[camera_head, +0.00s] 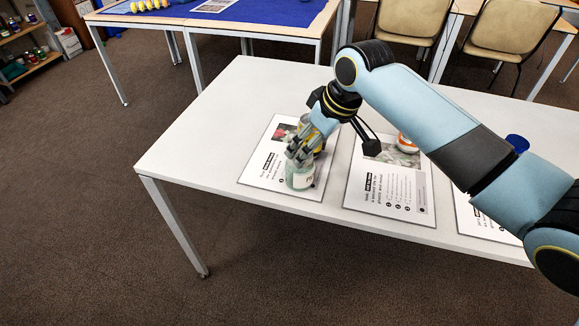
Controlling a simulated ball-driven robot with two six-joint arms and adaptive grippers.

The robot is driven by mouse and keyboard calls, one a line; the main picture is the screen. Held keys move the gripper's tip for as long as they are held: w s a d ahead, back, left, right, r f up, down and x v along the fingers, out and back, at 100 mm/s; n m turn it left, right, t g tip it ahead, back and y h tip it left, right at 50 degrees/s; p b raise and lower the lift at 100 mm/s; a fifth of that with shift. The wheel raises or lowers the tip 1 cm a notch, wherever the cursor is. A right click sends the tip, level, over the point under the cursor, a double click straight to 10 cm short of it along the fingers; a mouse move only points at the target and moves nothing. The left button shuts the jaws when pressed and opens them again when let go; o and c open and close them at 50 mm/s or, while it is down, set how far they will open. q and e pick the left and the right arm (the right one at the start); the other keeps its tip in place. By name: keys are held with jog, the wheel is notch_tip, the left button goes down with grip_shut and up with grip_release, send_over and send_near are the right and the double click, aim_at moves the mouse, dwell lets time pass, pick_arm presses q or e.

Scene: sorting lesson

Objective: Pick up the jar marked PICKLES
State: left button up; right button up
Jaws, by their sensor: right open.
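A pale green jar (300,180) with a light label and small reddish lettering stands on the left printed sheet (262,178). I can make out only part of the lettering, so I cannot read the whole word. My right gripper (297,156) is open, with its grey fingers pointing down at the top of this jar. The fingers hide the jar's top, and I cannot tell whether they touch it. A yellowish object is mostly hidden behind the gripper. My left gripper is not in view.
A white and orange container (406,144) stands on the middle sheet (387,195), partly behind my right arm. A blue cup (517,143) stands farther right on the white table (215,125). The table's left end is clear. Chairs (506,35) and other tables stand behind.

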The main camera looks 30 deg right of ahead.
jog(key=x, duration=0.3)
jog(key=shift+f, duration=0.35)
jog(key=b+x, duration=0.1)
jog(key=x, duration=0.4)
jog(key=shift+s+a+f, duration=0.15)
jog(key=shift+f, duration=0.1)
jog(key=c, duration=1.1)
jog(key=shift+o, duration=0.2)
jog(key=shift+r, duration=0.15)
